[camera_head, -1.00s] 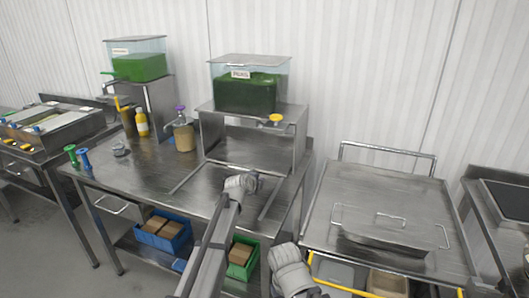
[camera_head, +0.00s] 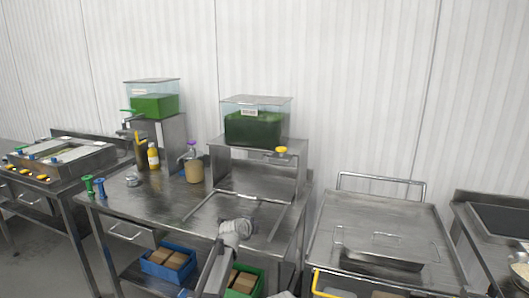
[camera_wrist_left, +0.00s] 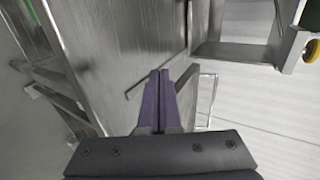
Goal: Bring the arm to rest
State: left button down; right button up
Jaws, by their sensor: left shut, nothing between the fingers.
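My left gripper (camera_wrist_left: 158,100) shows in the left wrist view with its two dark purple fingers together and nothing between them. It is beside the steel surface of a table, with a steel frame beyond the fingertips. In the head view my left arm comes up from the bottom, its grey joint in front of the steel table (camera_head: 150,203). I cannot make out the left fingers there. My right gripper is not in view.
A clear bin of dark green food (camera_head: 254,127) stands on a steel stand. Bottles, including a yellow one (camera_head: 153,157), stand on the table. A blue crate (camera_head: 165,271) and a green crate (camera_head: 258,277) are below. A steel cart (camera_head: 385,215) stands at the right.

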pick_arm(q)
jog(key=s+f+n+g, duration=0.1)
jog(key=s, duration=0.2)
jog(key=s+d+f+n+g, duration=0.1)
jog(key=s, duration=0.2)
jog(key=s+d+f+n, duration=0.1)
jog(key=s+f, duration=0.1)
jog(key=s, duration=0.2)
jog(key=shift+s+d+g, duration=0.1)
jog(key=shift+d+g, duration=0.15)
jog(key=shift+g, duration=0.15)
jog(key=s+a+f+n+g+y, duration=0.1)
jog(key=s+n, duration=0.4)
jog(key=s, duration=0.7)
jog(key=s+a+f+n+g+y, duration=0.2)
jog(key=s+n+g, duration=0.3)
jog(key=s, duration=0.6)
jog(key=s+a+f+n+g+y+p, duration=0.1)
jog(key=s+n, duration=0.4)
jog(key=s, duration=0.7)
jog(key=shift+s+a+f+g+y, duration=0.3)
jog(key=shift+a+f+g+y, duration=0.3)
jog(key=shift+f+g+y, duration=0.3)
